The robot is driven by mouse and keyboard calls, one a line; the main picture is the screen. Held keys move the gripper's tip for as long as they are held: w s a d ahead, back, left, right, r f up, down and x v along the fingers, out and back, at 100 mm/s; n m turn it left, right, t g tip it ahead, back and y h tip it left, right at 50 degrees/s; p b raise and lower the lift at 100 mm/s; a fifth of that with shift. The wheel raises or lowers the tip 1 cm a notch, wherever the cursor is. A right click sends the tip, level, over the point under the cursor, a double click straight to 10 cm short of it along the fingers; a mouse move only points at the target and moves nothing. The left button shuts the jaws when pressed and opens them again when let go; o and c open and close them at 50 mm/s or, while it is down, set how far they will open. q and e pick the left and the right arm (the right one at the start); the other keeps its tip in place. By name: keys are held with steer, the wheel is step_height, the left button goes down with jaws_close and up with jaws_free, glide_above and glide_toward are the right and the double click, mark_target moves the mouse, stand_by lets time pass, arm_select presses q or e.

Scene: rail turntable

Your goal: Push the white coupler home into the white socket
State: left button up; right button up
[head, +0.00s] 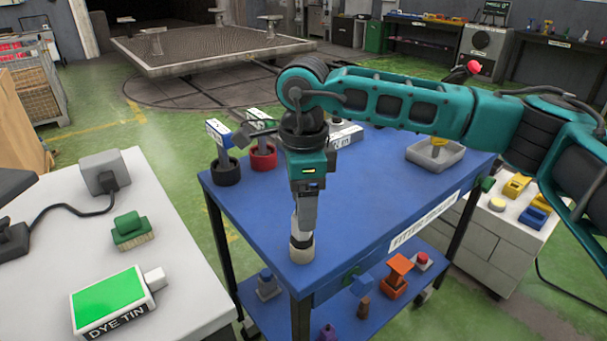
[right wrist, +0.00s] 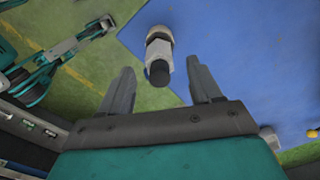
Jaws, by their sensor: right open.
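A white upright piece with a dark band (head: 302,250) stands at the near corner of the blue cart top. In the right wrist view a white piece with a dark end (right wrist: 159,48) lies ahead of the fingers, roughly between their lines. I cannot tell whether it is the coupler, the socket or both. My right gripper (head: 303,222) points down directly over it in the head view. Its two fingers (right wrist: 158,85) are apart, with nothing clearly gripped. The fingers partly hide the piece's top. My left gripper is not clearly in view.
The blue cart top (head: 255,215) also holds a black cup (head: 227,172), a red cup (head: 263,158) and a grey tray (head: 435,155). A white table (head: 190,295) at left carries a dye tin (head: 112,302), a green brush (head: 131,230) and a cabled grey box (head: 104,170). The cart's middle is clear.

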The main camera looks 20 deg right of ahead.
steer(key=shift+f, duration=2.4)
steer(key=shift+r, duration=0.1)
steer(key=c, duration=1)
